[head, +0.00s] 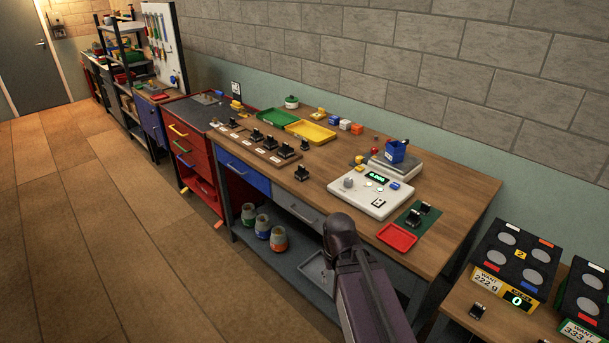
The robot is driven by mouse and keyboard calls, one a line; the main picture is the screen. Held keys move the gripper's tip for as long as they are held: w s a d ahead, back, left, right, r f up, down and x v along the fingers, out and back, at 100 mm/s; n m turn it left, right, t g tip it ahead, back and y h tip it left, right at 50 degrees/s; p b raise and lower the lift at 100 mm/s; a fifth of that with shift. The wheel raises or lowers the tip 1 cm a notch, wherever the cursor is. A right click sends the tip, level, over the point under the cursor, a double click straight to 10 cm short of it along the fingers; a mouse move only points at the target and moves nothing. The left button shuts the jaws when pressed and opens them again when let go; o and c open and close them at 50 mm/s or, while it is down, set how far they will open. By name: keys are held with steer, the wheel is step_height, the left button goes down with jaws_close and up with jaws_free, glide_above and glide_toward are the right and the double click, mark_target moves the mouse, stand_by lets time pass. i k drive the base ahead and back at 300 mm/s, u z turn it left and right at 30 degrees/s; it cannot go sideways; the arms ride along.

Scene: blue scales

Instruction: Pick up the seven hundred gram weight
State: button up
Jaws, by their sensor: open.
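Several small black weights stand in a row on the wooden workbench (330,195), with pale labels too small to read. One of the larger ones is a black weight (286,150) near the row's right end; another black weight (302,173) stands alone closer to the front edge. Two more dark weights (414,219) sit on a green mat at the right. I cannot tell which one is seven hundred grams.
A red tray (397,237), a yellow tray (311,131) and a green tray (273,122) lie on the bench. The wooden floor at left is clear.

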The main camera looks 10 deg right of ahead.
mark_target(302, 174)
steer(key=u, duration=0.05)
steer(key=i, duration=1)
steer(key=z, duration=0.05)
